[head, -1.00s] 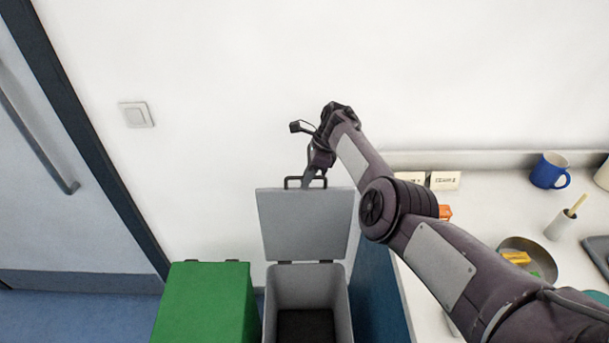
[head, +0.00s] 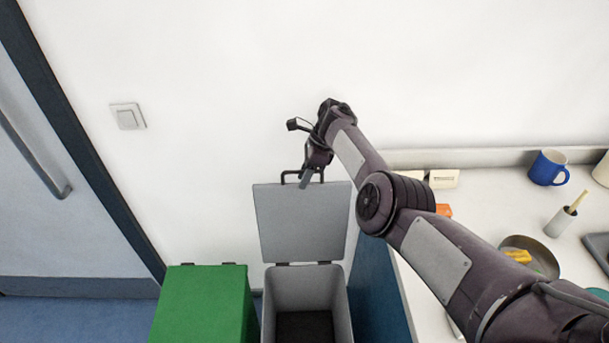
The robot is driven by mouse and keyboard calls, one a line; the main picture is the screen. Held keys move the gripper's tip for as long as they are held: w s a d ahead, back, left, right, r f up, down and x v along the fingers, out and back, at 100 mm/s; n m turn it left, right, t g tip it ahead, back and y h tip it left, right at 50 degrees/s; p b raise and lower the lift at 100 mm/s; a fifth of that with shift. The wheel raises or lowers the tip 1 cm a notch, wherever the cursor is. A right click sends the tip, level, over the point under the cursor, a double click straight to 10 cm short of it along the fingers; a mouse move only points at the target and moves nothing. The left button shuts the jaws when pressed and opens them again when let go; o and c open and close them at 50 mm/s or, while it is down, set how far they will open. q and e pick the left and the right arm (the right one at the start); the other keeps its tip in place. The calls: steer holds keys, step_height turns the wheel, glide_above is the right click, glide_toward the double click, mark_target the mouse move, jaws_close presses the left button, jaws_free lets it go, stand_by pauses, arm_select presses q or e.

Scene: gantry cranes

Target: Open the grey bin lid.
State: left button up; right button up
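The grey bin (head: 340,300) stands at the bottom middle of the head view, its dark inside showing. Its grey lid (head: 301,222) stands raised, hinged at the back edge, with a dark handle bar at its top. My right gripper (head: 306,179) is at that handle, pointing down, with a finger overlapping the bar. The view is too small to tell whether its fingers are closed around the bar. My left gripper is not in view.
A green bin (head: 203,305) with its lid down stands just left. A counter (head: 490,205) on the right holds a blue mug (head: 547,168), a pan (head: 540,262) and small boxes. A door (head: 60,200) is at the left, and a white wall behind.

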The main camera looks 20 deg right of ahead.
steer(key=shift+r, duration=0.15)
steer(key=shift+r, duration=0.2)
steer(key=v, duration=0.7)
steer(key=shift+d+b, duration=0.2)
steer(key=shift+b, duration=0.2)
